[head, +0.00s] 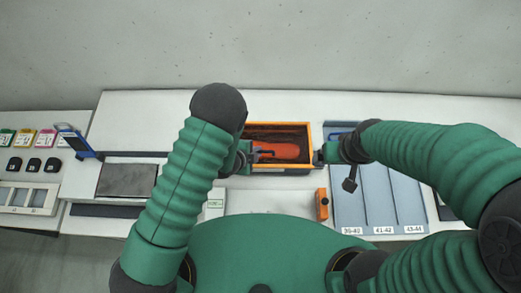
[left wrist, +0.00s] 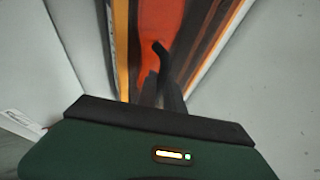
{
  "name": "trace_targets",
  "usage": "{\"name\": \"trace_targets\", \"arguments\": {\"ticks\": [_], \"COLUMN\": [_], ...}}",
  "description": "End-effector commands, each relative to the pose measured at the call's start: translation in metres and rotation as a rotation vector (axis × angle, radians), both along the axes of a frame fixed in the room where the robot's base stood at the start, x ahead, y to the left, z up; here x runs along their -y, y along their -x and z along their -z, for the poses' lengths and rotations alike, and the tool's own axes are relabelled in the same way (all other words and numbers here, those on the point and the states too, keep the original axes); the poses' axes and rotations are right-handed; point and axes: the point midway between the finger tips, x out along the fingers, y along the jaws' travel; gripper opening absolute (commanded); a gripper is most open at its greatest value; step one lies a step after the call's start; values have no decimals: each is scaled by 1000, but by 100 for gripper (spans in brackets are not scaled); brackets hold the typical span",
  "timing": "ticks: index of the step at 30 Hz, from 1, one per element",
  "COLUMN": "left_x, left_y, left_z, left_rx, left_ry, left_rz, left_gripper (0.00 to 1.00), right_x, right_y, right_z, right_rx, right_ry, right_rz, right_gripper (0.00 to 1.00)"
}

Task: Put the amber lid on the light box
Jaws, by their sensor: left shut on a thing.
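An open box with an amber rim (head: 280,125) stands at the middle of the bench; its inside is dark. An orange-red shoe (head: 283,151) lies in it and also fills the middle of the left wrist view (left wrist: 156,22). My left gripper (head: 258,153) reaches in over the box's left end, its dark fingers (left wrist: 162,75) shut on the shoe's near end. My right gripper (head: 321,157) is at the box's right end; its fingers are too small to read. I cannot make out a separate amber lid or a separate light box.
A blue-grey sorting tray (head: 378,205) with size labels lies right of the box. A small orange device (head: 322,204) stands in front. The bench behind the box is clear.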

Motion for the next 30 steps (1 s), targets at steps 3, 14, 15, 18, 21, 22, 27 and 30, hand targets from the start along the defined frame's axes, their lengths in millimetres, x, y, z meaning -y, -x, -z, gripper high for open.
{"name": "trace_targets", "arguments": {"ticks": [3,14,15,18,21,22,27,30], "left_x": [6,7,6,5,2,2,1,-1], "left_y": [0,-1,0,0,1,1,2,6], "left_z": [5,5,5,6,6,6,6,-2], "left_rx": [-1,-2,-3,-4,-6,-6,-8,-7], "left_ry": [-2,-5,-4,-3,-2,-2,-6,-7], "left_rz": [2,2,2,3,1,1,0,0], "left_gripper": [0,31,36,37,37,37,37,37], "right_x": [0,0,0,0,0,0,0,0], "right_y": [0,0,0,0,0,0,0,0], "right_z": [5,4,4,4,4,4,5,9], "right_rx": [0,0,0,0,0,0,0,0], "right_ry": [0,0,0,0,0,0,0,0], "right_rz": [0,1,1,1,0,0,0,0], "right_gripper": [85,85,85,85,85,85,85,85]}}
